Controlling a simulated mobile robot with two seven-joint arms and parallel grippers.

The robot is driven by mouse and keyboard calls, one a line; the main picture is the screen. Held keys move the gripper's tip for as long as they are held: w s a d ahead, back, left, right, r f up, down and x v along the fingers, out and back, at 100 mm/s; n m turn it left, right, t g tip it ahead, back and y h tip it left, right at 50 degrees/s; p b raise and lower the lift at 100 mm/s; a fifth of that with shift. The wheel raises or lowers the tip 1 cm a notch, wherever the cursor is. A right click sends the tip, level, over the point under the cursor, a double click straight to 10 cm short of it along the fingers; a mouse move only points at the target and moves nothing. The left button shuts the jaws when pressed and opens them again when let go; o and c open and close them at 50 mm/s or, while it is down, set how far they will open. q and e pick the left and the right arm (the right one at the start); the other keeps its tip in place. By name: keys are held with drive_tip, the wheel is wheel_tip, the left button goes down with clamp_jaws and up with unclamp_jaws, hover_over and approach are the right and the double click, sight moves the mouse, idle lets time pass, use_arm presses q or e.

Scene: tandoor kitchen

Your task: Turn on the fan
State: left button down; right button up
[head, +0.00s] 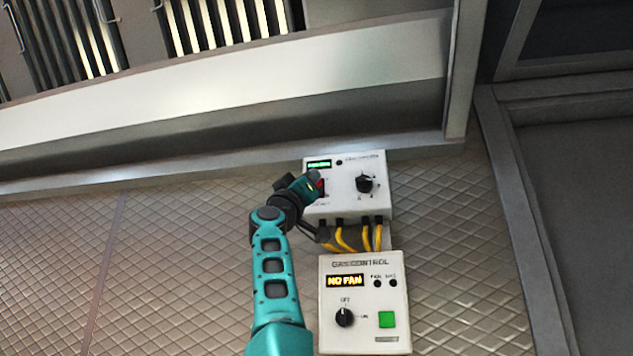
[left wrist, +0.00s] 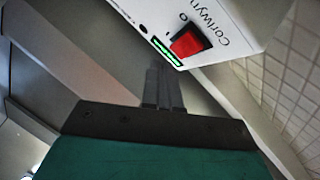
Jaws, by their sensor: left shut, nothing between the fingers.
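The white fan control box (head: 345,205) is mounted on the tiled wall under the hood. It has a lit green display (head: 319,164), a black dial (head: 365,183) and a red rocker switch (head: 321,188). My left gripper (head: 315,186) is shut and empty at the switch, partly covering it. In the left wrist view the red switch (left wrist: 190,41) lies between the O and I marks, beside the green display (left wrist: 166,52). The shut fingers (left wrist: 163,75) point toward that display edge; I cannot tell whether they touch the box. My right gripper is out of view.
Below is a gas control box (head: 363,300) with an amber "NO FAN" display (head: 345,281), a black knob (head: 345,317) and a green button (head: 387,319). Yellow cables (head: 360,238) run between the boxes. The hood (head: 220,90) overhangs above; a metal frame (head: 525,200) stands at right.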

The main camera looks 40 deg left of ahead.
use_arm(q)
drive_tip(key=shift+w+h, duration=0.1)
drive_tip(key=shift+h, duration=0.2)
drive_tip(key=shift+w+a, duration=0.25)
drive_tip(key=shift+w+a+r, duration=0.1)
drive_tip(key=shift+w, duration=0.2)
idle(0.6)
drive_tip(key=shift+s, duration=0.1)
drive_tip(key=shift+s+d+b, duration=0.4)
drive_tip(key=shift+s+b, duration=0.15)
drive_tip(key=shift+b, duration=0.25)
drive_tip(key=s+b, duration=0.1)
drive_tip(key=s+d+b, duration=0.1)
drive_tip(key=s+b, duration=0.1)
drive_tip(key=s+d+b, duration=0.1)
drive_tip(key=shift+s+d+f+b, duration=0.2)
drive_tip(key=shift+f+b, duration=0.2)
